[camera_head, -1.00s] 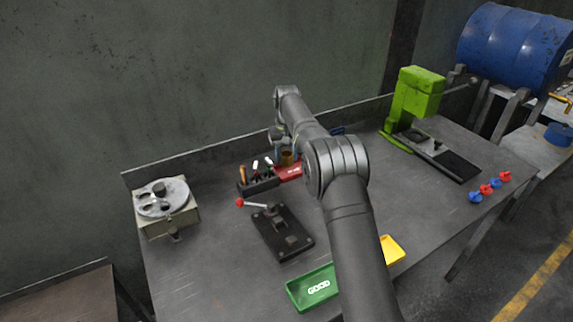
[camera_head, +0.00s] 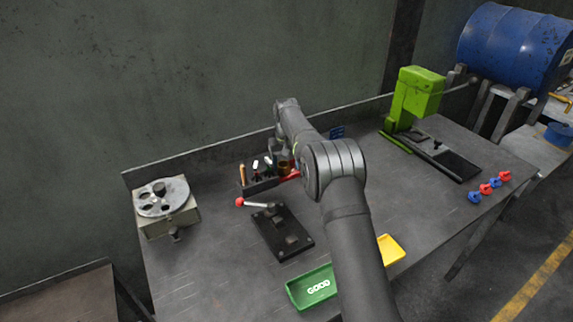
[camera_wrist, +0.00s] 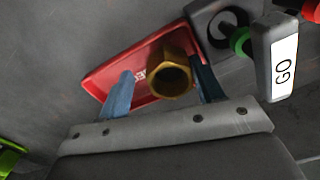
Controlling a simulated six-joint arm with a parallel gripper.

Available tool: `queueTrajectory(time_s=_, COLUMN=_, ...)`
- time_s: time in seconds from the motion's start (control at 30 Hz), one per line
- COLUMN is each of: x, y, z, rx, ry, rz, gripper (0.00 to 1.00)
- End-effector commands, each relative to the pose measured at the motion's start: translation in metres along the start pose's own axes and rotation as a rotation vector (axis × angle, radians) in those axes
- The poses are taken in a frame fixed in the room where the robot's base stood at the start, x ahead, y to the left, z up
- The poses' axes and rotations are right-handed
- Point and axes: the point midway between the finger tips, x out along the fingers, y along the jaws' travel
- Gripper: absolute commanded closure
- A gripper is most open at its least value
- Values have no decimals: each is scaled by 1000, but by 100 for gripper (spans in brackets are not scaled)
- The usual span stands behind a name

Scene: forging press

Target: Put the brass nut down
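The brass nut (camera_wrist: 172,78) shows in the wrist view between my two blue fingers, in front of the red tray (camera_wrist: 103,84). My gripper (camera_wrist: 161,68) is open: red tray shows in a gap between the left finger and the nut, while the right finger is close beside the nut. Whether the nut rests fully on the tray is hard to tell. In the head view the nut (camera_head: 284,168) is small, by the red tray (camera_head: 293,175), partly behind my arm.
A black rack (camera_head: 263,185) with upright tools stands left of the red tray. A GO gauge (camera_wrist: 284,58) is close on the right in the wrist view. A clamp fixture (camera_head: 282,232), green GOOD tray (camera_head: 312,287), yellow tray (camera_head: 391,249) and green press (camera_head: 413,98) stand on the bench.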

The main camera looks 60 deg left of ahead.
Motion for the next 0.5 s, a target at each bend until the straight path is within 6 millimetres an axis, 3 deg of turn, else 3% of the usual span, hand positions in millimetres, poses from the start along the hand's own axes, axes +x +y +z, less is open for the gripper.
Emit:
queueTrajectory(time_s=0.27, x=-8, y=-1, z=-1, rx=-1, ry=2, rz=0, gripper=38)
queueTrajectory(time_s=0.5, x=-54, y=0, z=-1, rx=0, ry=4, rz=0, gripper=38)
